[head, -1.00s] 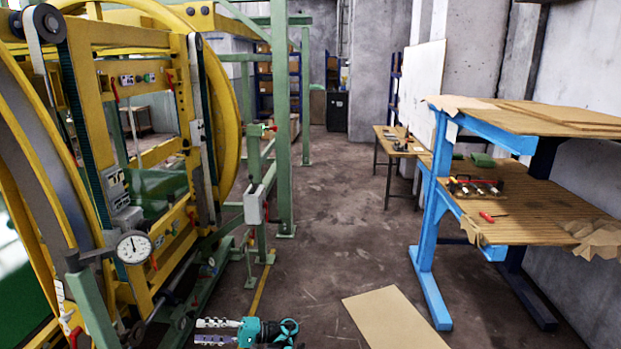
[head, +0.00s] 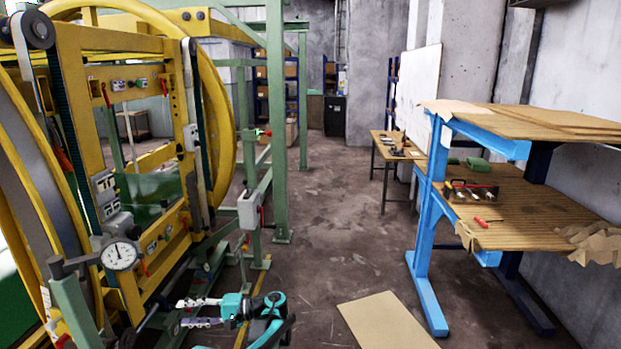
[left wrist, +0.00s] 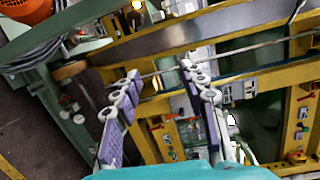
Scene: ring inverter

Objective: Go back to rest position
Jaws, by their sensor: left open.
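My left gripper (head: 184,312) shows at the bottom of the head view, its two light fingers spread and pointing left toward the yellow ring inverter (head: 226,130). It also shows in the left wrist view (left wrist: 160,74), with purple pads on the fingers and nothing between them. The yellow frame and parts of the inverter lie beyond the fingertips there. The gripper looks apart from the machine, but the exact gap is hard to tell. Teal and black parts of my left arm show beside it. My right gripper is not in view.
A blue-framed workbench (head: 428,230) stands on the right. A flat cardboard sheet (head: 385,322) lies on the floor. The middle aisle floor is clear.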

